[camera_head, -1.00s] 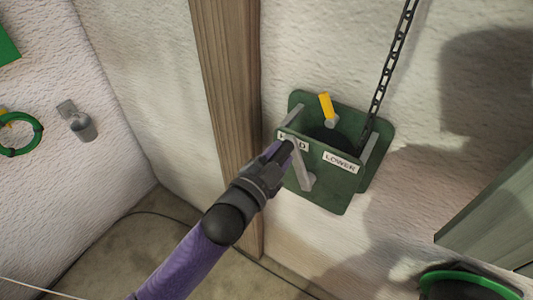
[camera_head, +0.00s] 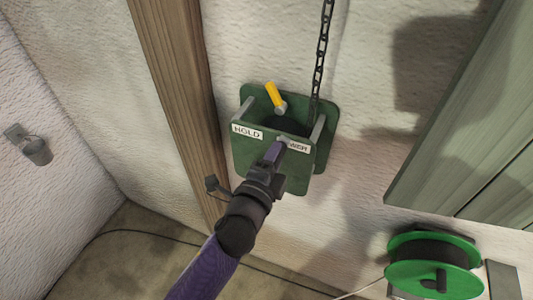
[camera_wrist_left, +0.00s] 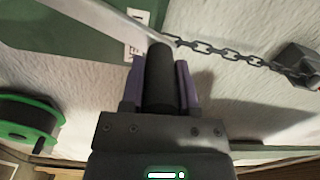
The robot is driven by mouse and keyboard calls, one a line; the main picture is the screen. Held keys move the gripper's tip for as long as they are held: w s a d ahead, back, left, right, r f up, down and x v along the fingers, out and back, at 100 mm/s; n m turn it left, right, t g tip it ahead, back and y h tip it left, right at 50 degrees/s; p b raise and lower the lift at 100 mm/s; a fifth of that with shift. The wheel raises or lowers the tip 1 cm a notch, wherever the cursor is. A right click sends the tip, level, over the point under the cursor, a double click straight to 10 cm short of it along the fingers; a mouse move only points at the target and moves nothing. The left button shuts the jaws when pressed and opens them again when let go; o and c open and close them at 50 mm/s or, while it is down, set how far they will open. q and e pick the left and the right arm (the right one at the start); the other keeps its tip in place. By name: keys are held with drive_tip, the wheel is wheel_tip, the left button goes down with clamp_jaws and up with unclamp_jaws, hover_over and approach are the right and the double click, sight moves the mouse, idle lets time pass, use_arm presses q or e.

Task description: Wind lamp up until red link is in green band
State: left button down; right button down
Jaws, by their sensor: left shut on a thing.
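A green winch box (camera_head: 244,160) is fixed to the white wall, with a HOLD label (camera_head: 247,132) and a partly covered LOWER label (camera_head: 298,147). Its yellow lever (camera_head: 273,95) leans up and left, on the HOLD side. A dark chain (camera_head: 322,50) runs up from the box; it also shows in the left wrist view (camera_wrist_left: 225,53). My left gripper (camera_head: 275,152) is shut on the crank's dark grip (camera_wrist_left: 160,80), in front of the LOWER label. The grey crank arm (camera_wrist_left: 100,18) shows in the wrist view. My right gripper is not in view.
A wooden post (camera_head: 178,90) stands left of the winch. A green cable reel (camera_head: 435,262) is at the lower right, below a green-grey board panel (camera_head: 465,130). A grey wall fitting (camera_head: 35,150) is at the far left. A thin cable lies along the floor.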

use_arm(q)
drive_tip(key=shift+s+d+f, duration=0.1)
drive_tip(key=shift+d+f, duration=0.1)
drive_tip(key=shift+d, duration=0.1)
drive_tip(key=shift+c, duration=1.7)
unclamp_jaws()
